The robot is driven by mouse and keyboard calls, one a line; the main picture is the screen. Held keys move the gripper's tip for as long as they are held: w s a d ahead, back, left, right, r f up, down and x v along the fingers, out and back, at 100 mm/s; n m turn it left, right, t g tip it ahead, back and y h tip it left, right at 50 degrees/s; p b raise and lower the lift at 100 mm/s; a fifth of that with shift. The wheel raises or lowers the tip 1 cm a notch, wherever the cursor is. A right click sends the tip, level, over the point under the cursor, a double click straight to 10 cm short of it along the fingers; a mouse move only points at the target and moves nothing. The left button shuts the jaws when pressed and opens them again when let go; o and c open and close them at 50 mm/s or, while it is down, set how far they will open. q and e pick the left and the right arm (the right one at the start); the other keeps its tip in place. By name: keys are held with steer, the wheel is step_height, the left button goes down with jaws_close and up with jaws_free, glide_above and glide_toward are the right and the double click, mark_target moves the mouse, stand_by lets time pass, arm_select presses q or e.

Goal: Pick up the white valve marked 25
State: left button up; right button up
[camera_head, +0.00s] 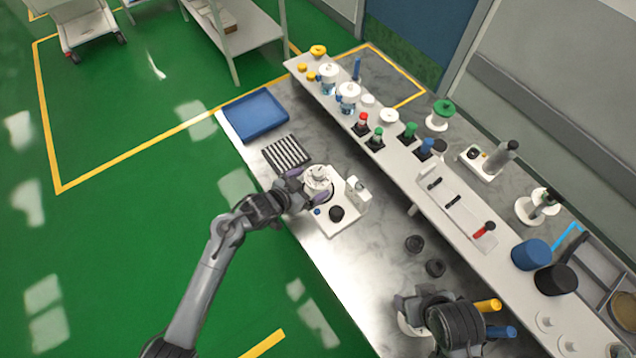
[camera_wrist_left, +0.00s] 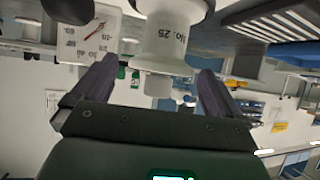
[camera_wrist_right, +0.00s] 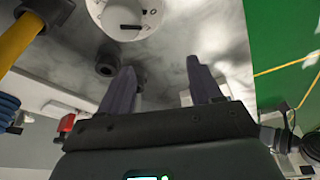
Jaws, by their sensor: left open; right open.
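The white valve marked 25 (camera_wrist_left: 166,32) stands at the gauge stand on the bench. Its stem hangs between my left gripper's fingers (camera_wrist_left: 159,70) in the left wrist view, with a gap visible on both sides. In the head view, the valve (camera_head: 318,178) sits by the fingers of my left gripper (camera_head: 306,186), which is open and partly hides it. My right gripper (camera_wrist_right: 160,66) is open and empty near the front of the bench; a white dial with black marks (camera_wrist_right: 128,14) lies beyond its fingertips.
The white stand (camera_head: 335,223) carries a gauge (camera_wrist_left: 92,32) with a red needle and a black knob (camera_head: 337,213). A slotted dark rack (camera_head: 286,153) and blue tray (camera_head: 256,115) lie behind it. A raised shelf (camera_head: 400,160) with several bottles runs along the right.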

mark_target(313, 181)
arm_select(q)
steer(key=shift+x, duration=2.45)
steer(key=shift+a, duration=0.2)
steer(key=shift+c, duration=0.3)
steer(key=c, duration=1)
steer(key=shift+r, duration=0.15)
